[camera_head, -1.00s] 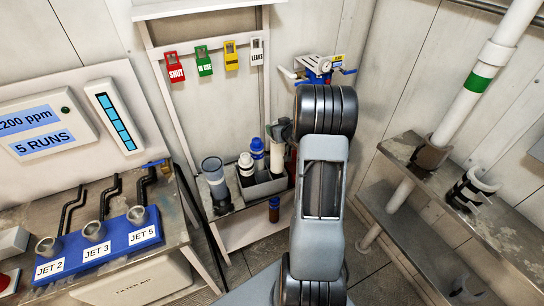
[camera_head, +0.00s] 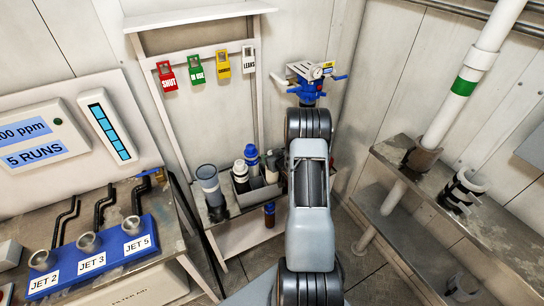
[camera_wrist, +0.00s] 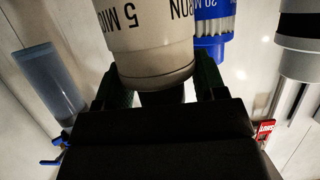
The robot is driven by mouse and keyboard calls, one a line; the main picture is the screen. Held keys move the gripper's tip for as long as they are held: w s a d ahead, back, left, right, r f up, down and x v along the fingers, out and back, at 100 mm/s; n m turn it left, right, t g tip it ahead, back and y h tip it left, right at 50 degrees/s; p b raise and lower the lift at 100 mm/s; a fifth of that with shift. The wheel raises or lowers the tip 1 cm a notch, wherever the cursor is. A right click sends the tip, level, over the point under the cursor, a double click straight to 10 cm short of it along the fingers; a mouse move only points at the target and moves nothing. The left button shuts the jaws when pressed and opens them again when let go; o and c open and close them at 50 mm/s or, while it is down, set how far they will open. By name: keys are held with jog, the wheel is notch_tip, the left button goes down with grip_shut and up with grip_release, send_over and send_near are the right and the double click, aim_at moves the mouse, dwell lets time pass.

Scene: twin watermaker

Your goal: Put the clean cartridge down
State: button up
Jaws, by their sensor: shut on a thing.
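A pale cartridge marked "5 MICRON" (camera_wrist: 150,40) fills the top middle of the wrist view, its lettering upside down. My gripper (camera_wrist: 165,85) is shut on it. In the head view a pale cartridge (camera_head: 272,165) shows just left of my arm, partly hidden. My arm hides the jaws there. A blue-topped cartridge (camera_head: 252,158) stands beside it. It also shows in the wrist view (camera_wrist: 213,25), marked "20 MICRON". A white cartridge with dark bands (camera_head: 240,174) stands further left. Whether the held cartridge touches the surface below is hidden.
A grey cup (camera_head: 209,184) stands left of the cartridges on a low stand. A blue jet rack (camera_head: 92,255) is at left, a metal shelf (camera_head: 490,220) at right. A blue valve unit (camera_head: 309,85) is behind my arm.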

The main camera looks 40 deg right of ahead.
jog(key=shift+f, duration=0.15)
jog(key=o, duration=1.3)
jog(key=shift+c, duration=0.2)
